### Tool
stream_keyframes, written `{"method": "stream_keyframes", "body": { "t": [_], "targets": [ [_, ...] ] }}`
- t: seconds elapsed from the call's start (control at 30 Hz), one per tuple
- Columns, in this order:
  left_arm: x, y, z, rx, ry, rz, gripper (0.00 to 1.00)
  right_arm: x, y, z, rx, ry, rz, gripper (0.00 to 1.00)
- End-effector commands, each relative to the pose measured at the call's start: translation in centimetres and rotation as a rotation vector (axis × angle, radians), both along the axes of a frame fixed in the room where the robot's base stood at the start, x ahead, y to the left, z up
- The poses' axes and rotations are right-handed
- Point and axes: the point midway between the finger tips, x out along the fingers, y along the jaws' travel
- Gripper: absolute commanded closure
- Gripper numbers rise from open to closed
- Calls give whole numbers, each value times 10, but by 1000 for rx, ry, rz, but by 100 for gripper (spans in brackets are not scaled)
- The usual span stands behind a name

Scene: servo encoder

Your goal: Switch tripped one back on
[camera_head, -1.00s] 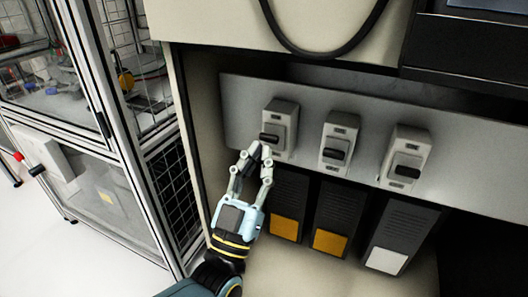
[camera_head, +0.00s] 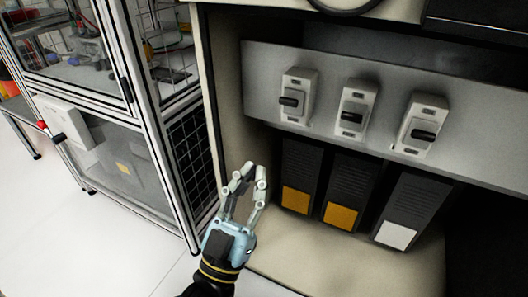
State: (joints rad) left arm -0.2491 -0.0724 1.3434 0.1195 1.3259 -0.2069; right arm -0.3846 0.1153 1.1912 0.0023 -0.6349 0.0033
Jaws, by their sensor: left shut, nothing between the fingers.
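Three grey breaker switches with dark levers sit in a row on a light grey panel (camera_head: 262,75): the left switch (camera_head: 300,80), the middle switch (camera_head: 357,96) and the right switch (camera_head: 426,110). All three levers show, at similar heights on their housings; I cannot tell surely which one is tripped. My left gripper (camera_head: 254,175) is below and left of the left switch, apart from it. Its fingers point up, shut with nothing held. My right gripper is not in view.
Below the panel stand three dark ribbed blocks, two with orange labels (camera_head: 296,200) (camera_head: 340,216) and one with a white label (camera_head: 394,236). The cabinet's side wall (camera_head: 225,90) is left of them. A framed glass enclosure (camera_head: 95,150) stands further left, above open white floor (camera_head: 60,230).

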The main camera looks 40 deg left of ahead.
Motion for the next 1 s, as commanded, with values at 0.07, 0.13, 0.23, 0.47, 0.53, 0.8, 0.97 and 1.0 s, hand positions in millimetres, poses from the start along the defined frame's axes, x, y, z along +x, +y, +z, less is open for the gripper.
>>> {"method": "stream_keyframes", "body": {
  "t": [0.07, 0.13, 0.23, 0.47, 0.53, 0.8, 0.97, 1.0],
  "targets": [
    [-10, -2, -6, -1, 3, 0, 100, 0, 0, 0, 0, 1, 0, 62],
    [-17, -4, -9, 0, 1, 0, 100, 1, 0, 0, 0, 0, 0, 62],
    [-23, -5, -12, 0, -1, 0, 100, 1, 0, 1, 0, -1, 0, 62],
    [-26, -6, -13, 0, -2, 0, 100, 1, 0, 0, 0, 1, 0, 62],
    [-26, -6, -13, 0, -1, 0, 100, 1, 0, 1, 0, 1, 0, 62],
    [-26, -6, -13, 0, -1, 0, 100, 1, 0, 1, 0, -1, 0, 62],
    [-33, -1, -18, 16, 16, -8, 100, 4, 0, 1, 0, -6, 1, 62],
    [-37, 3, -26, 36, 47, -21, 100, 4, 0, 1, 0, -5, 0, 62]
  ]
}}
